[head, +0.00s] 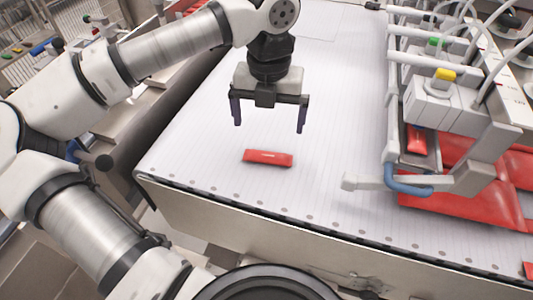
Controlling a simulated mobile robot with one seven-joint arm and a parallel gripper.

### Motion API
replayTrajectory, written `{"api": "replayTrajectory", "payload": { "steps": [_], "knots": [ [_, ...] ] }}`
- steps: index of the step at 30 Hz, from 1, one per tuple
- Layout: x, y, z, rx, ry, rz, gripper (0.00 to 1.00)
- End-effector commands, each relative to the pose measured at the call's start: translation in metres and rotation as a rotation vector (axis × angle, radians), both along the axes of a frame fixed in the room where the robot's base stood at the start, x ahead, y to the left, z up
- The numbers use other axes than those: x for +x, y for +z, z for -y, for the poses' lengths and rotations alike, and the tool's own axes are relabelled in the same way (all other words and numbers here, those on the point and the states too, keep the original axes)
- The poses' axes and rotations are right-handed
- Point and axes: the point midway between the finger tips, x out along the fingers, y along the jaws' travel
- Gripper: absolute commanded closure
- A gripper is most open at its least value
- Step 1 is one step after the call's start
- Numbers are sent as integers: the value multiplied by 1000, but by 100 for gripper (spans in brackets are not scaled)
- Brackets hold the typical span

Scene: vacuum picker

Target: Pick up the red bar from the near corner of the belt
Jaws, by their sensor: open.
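The red bar (267,158) lies flat on the white belt (200,160), a little in from the near edge and the belt's near left corner. Its long side runs roughly left to right in the head view. My gripper (268,127) points down above the bar and slightly beyond it in the picture. Its two dark fingers are spread wide with nothing between them. The fingertips look clear of the bar, but their exact height above the belt is hard to tell.
A picker frame with hoses and a yellow-topped block (446,75) stands on the right. Large red packets (465,205) lie beneath it. A blue tube and bracket (408,188) jut left over the belt. The belt around the bar is clear.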

Motion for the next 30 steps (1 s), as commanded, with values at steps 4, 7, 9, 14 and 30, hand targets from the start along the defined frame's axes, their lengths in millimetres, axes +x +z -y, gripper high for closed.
{"api": "replayTrajectory", "payload": {
  "steps": [4, 7, 9, 14, 30],
  "knots": [
    [-1, -26, 0, -4, -2, -3, 0],
    [0, -37, 1, -3, -2, 0, 0],
    [0, -41, 1, -3, -2, 1, 0],
    [0, -53, 1, -5, -2, -2, 0],
    [1, -94, 1, -5, -2, 2, 0]
  ]
}}
